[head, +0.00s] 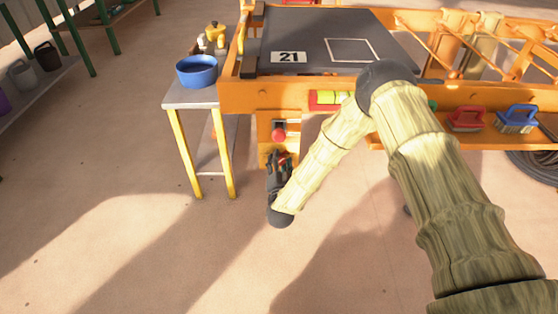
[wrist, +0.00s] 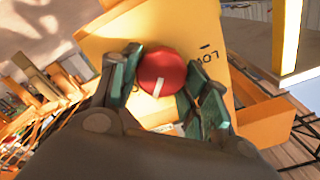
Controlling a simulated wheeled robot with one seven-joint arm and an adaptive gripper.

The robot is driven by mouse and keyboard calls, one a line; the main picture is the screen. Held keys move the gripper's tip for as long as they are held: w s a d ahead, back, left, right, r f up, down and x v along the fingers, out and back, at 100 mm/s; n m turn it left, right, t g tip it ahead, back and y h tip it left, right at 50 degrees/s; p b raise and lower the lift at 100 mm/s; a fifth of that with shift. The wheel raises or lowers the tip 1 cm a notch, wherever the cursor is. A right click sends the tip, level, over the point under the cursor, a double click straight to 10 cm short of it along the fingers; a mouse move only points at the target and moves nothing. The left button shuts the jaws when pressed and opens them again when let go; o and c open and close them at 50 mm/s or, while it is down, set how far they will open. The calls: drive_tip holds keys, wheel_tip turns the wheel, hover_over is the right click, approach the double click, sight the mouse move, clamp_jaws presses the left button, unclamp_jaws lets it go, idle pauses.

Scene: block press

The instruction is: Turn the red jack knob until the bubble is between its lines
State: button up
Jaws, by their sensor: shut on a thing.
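The red jack knob (wrist: 162,72) has a white mark that points down in the wrist view. It sits on an orange panel (wrist: 110,45) with dark lettering. In the head view the red knob (head: 279,135) shows just beyond my gripper (head: 279,155), below the bench edge. In the wrist view my gripper (wrist: 156,88) has its two fingers on either side of the knob, shut on it. The yellow-green level vial (head: 327,98) in a red holder is on the bench front. It is partly behind my arm, and I cannot tell where its bubble is.
The orange bench (head: 300,93) has a dark top with a 21 plate (head: 288,57). A small side table (head: 187,99) with a blue bowl (head: 197,71) stands to the left. Red and blue brushes (head: 467,118) are on the right shelf. The floor in front is clear.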

drive_tip(key=shift+m, duration=0.3)
drive_tip(key=o, duration=1)
drive_tip(key=s, duration=1.2)
